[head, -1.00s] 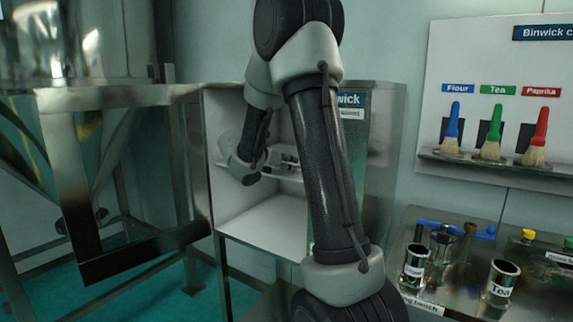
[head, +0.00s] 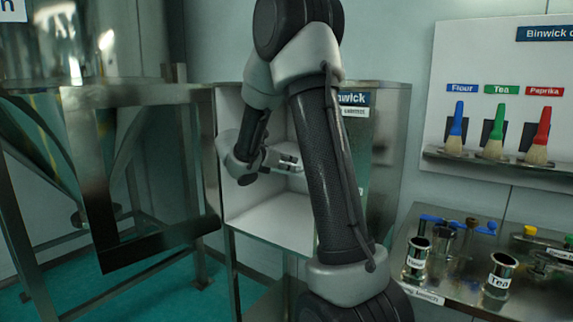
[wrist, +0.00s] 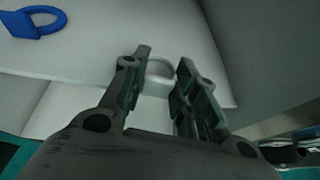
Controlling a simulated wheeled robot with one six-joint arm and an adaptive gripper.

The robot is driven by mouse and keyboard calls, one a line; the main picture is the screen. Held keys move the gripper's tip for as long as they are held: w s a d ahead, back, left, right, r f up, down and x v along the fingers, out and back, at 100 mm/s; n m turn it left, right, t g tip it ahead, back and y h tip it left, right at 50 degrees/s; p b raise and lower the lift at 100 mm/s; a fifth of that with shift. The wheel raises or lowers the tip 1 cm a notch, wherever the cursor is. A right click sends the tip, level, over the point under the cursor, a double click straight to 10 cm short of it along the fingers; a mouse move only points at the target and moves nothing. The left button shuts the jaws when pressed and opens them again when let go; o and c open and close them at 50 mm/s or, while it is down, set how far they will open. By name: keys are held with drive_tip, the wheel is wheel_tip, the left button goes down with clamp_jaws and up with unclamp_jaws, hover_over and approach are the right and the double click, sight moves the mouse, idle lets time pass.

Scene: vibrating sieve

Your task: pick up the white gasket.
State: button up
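The white gasket (wrist: 160,67) is a pale ring with a tab. It lies on a white shelf (wrist: 98,55) inside the steel cabinet and shows between my fingertips in the wrist view. My gripper (wrist: 163,62) is open, with one finger on each side of the gasket. I cannot tell whether either finger touches it. In the head view my gripper (head: 294,164) is inside the cabinet at shelf height, and the gasket cannot be made out there.
A blue ring with a tab (wrist: 38,20) lies on the same shelf at the upper left. The cabinet (head: 386,150) has side walls close around my wrist. A steel hopper frame (head: 85,190) stands left; a bench with cups (head: 417,258) stands right.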

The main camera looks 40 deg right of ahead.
drive_tip(key=o, duration=0.5)
drive_tip(key=shift+c, duration=0.2)
drive_tip(key=v, duration=1.2)
drive_tip(key=shift+o, duration=0.2)
